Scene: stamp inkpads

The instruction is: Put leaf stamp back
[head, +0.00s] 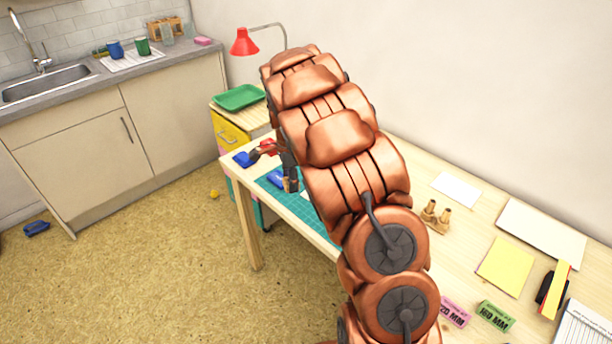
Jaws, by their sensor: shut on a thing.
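My gripper (289,172) is low over the far left part of the wooden table, partly hidden by my copper arm. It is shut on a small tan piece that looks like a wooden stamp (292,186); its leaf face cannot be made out. A wooden stamp rack (436,219) with upright stamps stands on the table, right of my arm. A blue inkpad (277,180) lies on the green cutting mat (305,209), beside the gripper. A red inkpad (267,147) and another blue item (243,159) lie near the table's left end.
A white card (457,189), a yellow sheet (506,266), a white board (541,234) and pink and green labels (495,316) lie on the right of the table. A red lamp (244,42) and green tray (239,97) are behind the left end. My arm hides the table's middle.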

